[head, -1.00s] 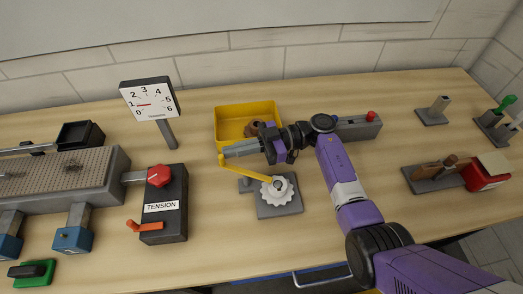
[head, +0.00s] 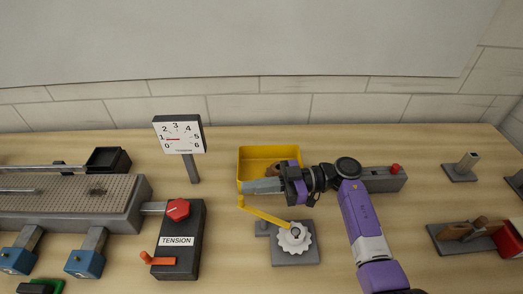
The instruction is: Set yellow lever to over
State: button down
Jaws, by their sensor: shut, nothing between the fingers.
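The yellow lever (head: 266,214) reaches up and left from a white toothed wheel (head: 295,237) on a grey base plate (head: 297,256). Its knob end (head: 241,202) points left, toward the front left corner of the yellow bin. My gripper (head: 249,187) points left in front of the bin, with its fingers shut and empty. In the picture its fingertips are just above the lever's knob. I cannot tell whether they touch it.
The yellow bin (head: 270,154) stands behind my gripper, with a brown thing partly hidden inside. A tension box (head: 180,259) with a red knob and an orange lever stands to the left, near a dial gauge (head: 179,134). A grey block with a red button (head: 385,180) is to the right.

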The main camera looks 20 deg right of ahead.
notch_tip(320, 180, up, 17)
jog(key=shift+r+b, duration=0.2)
jog(key=shift+b, duration=0.15)
dwell(0.4)
